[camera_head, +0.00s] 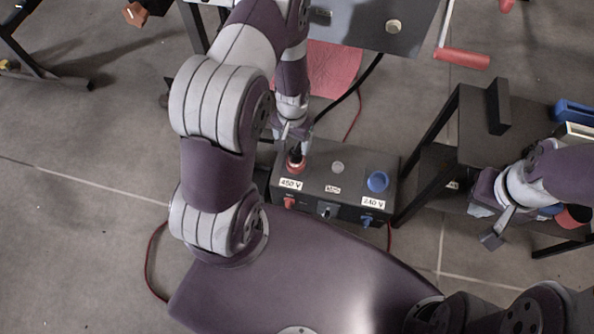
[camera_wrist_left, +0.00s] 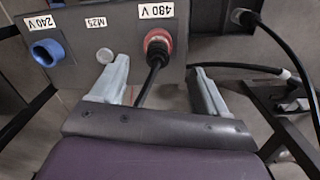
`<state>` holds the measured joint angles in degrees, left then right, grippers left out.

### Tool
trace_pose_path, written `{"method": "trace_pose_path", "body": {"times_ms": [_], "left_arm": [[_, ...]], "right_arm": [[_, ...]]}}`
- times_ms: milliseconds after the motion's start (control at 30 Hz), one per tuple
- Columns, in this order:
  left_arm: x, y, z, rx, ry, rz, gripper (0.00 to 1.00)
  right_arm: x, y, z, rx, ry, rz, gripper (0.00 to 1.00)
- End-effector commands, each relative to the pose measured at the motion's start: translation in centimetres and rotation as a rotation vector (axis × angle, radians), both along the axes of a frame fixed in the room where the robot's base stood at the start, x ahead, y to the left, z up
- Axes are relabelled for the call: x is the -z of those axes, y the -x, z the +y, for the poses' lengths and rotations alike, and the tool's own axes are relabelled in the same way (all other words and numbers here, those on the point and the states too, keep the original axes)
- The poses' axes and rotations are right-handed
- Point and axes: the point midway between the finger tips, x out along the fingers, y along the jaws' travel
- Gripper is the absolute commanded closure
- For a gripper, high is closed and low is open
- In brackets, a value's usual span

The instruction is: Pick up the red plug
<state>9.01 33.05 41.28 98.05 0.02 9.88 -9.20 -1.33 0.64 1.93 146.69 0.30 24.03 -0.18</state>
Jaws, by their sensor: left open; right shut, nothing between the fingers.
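The red plug (camera_head: 296,164) sits in the socket of a dark box (camera_head: 335,190), above the label that reads like 480 V. In the left wrist view the plug (camera_wrist_left: 158,41) shows a red rim and a black centre, with a black cable running from it between my fingers. My left gripper (camera_head: 294,143) is right at the plug in the head view. In the wrist view my left gripper (camera_wrist_left: 158,68) is open, one finger on each side of the cable, and not closed on anything. My right gripper (camera_head: 490,236) is shut and empty, far off to the right.
The box also has a blue 240 V socket (camera_head: 377,181), a grey round cap (camera_head: 337,167) and front switches. A dark stand (camera_head: 440,165) is right of the box. A red-handled lever (camera_head: 462,58) and a grey panel (camera_head: 385,22) are at the top.

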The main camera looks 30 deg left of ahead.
Motion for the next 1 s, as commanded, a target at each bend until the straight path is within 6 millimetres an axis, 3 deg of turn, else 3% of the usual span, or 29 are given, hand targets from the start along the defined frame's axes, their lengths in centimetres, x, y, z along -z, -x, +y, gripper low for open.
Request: {"method": "trace_pose_path", "body": {"times_ms": [67,233,467,700,933,967,1000], "left_arm": [[1.5,-1.0,0.2,0.017,-0.004,-0.03,0.25],[5.5,-1.2,0.2,0.024,-0.005,-0.037,0.25],[7.8,-1.4,0.1,0.024,-0.006,-0.039,0.25],[12.1,-1.9,-0.1,0.024,-0.006,-0.038,0.25],[12.2,-1.9,-0.1,0.023,-0.006,-0.039,0.25],[12.2,-1.9,-0.1,0.023,-0.006,-0.039,0.28],[12.2,-1.9,-0.1,0.023,-0.006,-0.039,0.41]], "right_arm": [[0.7,0.0,0.0,0.0,0.0,-0.002,1.0],[2.8,0.0,0.0,0.0,0.0,-0.001,1.0],[4.0,0.0,0.0,0.0,0.0,-0.001,1.0],[7.3,0.0,0.0,0.0,0.0,-0.001,1.0],[7.1,0.0,0.0,0.0,0.0,-0.001,1.0],[7.1,0.0,0.0,0.0,0.0,-0.001,1.0],[7.1,0.0,0.0,0.0,0.0,-0.001,1.0]]}}
